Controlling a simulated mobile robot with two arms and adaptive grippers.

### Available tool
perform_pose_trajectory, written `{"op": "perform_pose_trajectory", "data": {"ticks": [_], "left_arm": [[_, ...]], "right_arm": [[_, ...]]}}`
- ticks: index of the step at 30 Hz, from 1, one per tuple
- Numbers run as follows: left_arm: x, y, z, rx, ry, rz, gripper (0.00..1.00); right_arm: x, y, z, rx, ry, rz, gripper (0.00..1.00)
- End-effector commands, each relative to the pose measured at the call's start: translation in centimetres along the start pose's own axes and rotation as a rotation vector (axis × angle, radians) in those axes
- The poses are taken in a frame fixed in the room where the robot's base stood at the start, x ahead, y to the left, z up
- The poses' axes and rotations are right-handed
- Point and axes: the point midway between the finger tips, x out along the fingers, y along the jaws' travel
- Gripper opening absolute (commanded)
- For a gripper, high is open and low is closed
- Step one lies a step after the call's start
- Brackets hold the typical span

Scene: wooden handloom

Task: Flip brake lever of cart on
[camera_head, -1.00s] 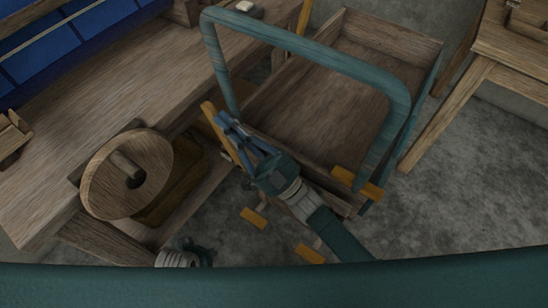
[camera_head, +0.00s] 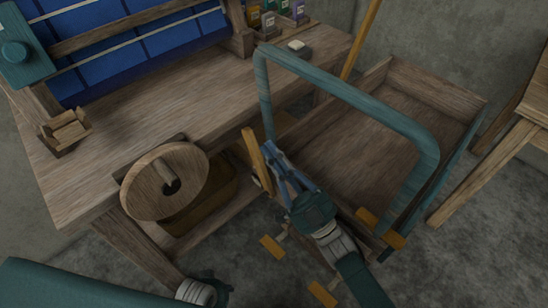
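The wooden cart (camera_head: 432,92) has an open box and a teal tube handle (camera_head: 345,88) arching over its near end. An orange-yellow lever (camera_head: 257,160) stands tilted at the cart's near left, beside the handle's left leg. My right gripper (camera_head: 272,158) has its blue fingers just right of this lever. I cannot tell whether they touch it, or how far apart they are. My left gripper (camera_head: 220,291) is low at the bottom edge, dark and partly cut off, far from the lever.
Orange pieces (camera_head: 272,247) show low near the cart, one at its near right corner (camera_head: 380,228). The wooden loom bench (camera_head: 200,105) with a round wooden wheel (camera_head: 165,182) is on the left. Another wooden table (camera_head: 520,135) stands at right. Grey floor lies between.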

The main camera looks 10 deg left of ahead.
Motion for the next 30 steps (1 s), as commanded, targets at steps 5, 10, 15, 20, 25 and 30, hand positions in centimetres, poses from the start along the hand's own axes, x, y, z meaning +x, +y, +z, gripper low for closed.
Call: {"op": "perform_pose_trajectory", "data": {"ticks": [5,10,15,20,25,30], "left_arm": [[0.1,0.1,0.0,0.000,0.002,0.001,0.40],[-0.1,0.0,-0.1,0.000,0.002,0.000,0.40],[-0.4,0.0,-0.4,0.000,0.005,0.000,0.40],[-0.5,0.0,-0.5,0.000,0.006,0.000,0.40],[-0.5,0.0,-0.5,0.000,0.006,0.000,0.40],[-0.5,0.0,-0.4,-0.001,0.005,0.000,0.40]], "right_arm": [[-4.1,0.1,-0.8,0.000,-0.007,0.000,0.00],[-7.4,0.1,-1.7,0.000,-0.004,0.000,0.00],[-9.2,0.1,-2.1,0.000,-0.002,0.000,0.00],[-9.8,0.1,-2.4,0.000,0.000,0.000,0.00],[-9.8,0.1,-2.4,0.000,0.000,0.000,0.00],[-9.7,0.1,-2.4,0.000,0.000,0.000,0.00]]}}
